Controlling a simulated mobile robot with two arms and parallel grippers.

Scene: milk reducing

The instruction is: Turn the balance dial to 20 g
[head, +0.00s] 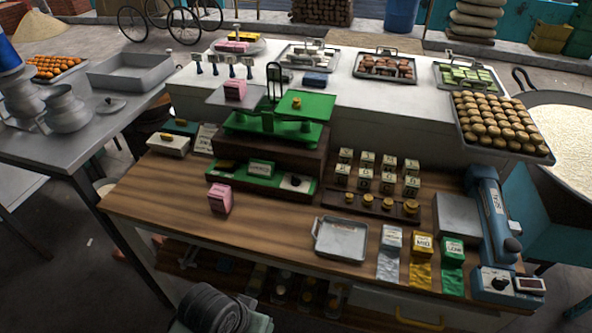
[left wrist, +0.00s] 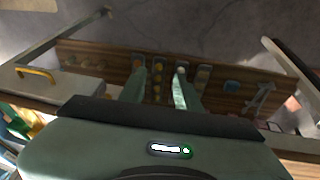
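A green two-pan balance (head: 275,125) stands on a dark wooden block on the counter. In front of it lies a green panel (head: 262,172) with a pale label plate. A dark round knob on a white plate, apparently the balance dial (head: 295,181), is at the panel's right end; its setting is too small to read. The dial is not recognisable there. My right gripper is not in view.
A pink box (head: 220,198), a metal tray (head: 341,239) and several small cubes stand on the wooden counter (head: 160,200). A blue scale (head: 495,215) with its own knob and display is at the right. The counter's front left is clear.

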